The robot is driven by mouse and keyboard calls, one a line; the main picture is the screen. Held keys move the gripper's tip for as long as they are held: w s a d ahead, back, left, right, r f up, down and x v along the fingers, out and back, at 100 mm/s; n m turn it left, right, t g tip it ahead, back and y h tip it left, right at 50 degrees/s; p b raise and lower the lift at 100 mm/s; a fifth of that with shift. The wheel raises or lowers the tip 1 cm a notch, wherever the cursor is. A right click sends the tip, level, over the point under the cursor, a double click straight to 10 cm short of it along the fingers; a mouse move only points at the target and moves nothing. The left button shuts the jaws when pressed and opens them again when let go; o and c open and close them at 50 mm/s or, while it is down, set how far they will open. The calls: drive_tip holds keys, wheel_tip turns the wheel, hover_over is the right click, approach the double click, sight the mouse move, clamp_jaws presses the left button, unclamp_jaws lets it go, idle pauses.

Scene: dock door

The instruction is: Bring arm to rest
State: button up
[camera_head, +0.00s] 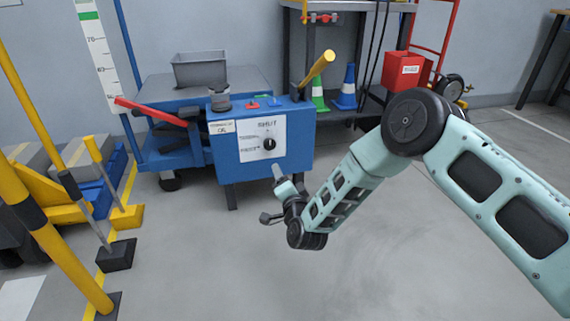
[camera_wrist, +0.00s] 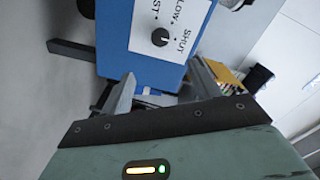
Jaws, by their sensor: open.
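My arm (camera_head: 405,130) reaches in from the right and hangs bent over the open floor. My gripper (camera_head: 272,196) is low in front of the blue control box (camera_head: 228,160). It is apart from the box, with nothing visible between its fingers. The wrist view also shows my gripper (camera_wrist: 160,90), its two fingers spread. Beyond them is the box's white panel with a black knob (camera_wrist: 160,37). The knob (camera_head: 269,143) also shows in the head view, under the word SHUT. A yellow-handled lever (camera_head: 318,68) stands at the box's right side.
Yellow posts (camera_head: 50,245) and black floor stops stand at the left. A red lever (camera_head: 150,111) sticks out left of the box. Traffic cones (camera_head: 345,88) and a red bin (camera_head: 404,70) are at the back. The floor (camera_head: 220,275) in front is clear.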

drive_tip(key=s+a+r+n+g+y+p, duration=0.1)
drive_tip(key=s+a+r+n+g+p, duration=0.15)
drive_tip(key=s+r+n+g, duration=0.4)
drive_tip(key=s+a+r+n+g+y+p, duration=0.1)
drive_tip(key=s+a+r+n+g+p, duration=0.15)
drive_tip(key=s+r, duration=0.65)
drive_tip(key=s+d+r+n+g+h+p, duration=0.25)
drive_tip(key=s+d+r, duration=0.25)
drive_tip(key=s+d, duration=0.3)
drive_tip(key=s+d+r+n+g+h+p, duration=0.2)
drive_tip(key=s+d+r+g, duration=0.15)
drive_tip(key=s+d, duration=0.45)
drive_tip(key=s+d+r+n+g+h+p, duration=0.25)
drive_tip(key=s+d+r, duration=0.3)
drive_tip(key=s, duration=0.55)
wheel_tip(320, 180, up, 38)
drive_tip(key=p, duration=3.8)
drive_tip(key=shift+s, duration=0.2)
drive_tip(key=shift+a, duration=0.1)
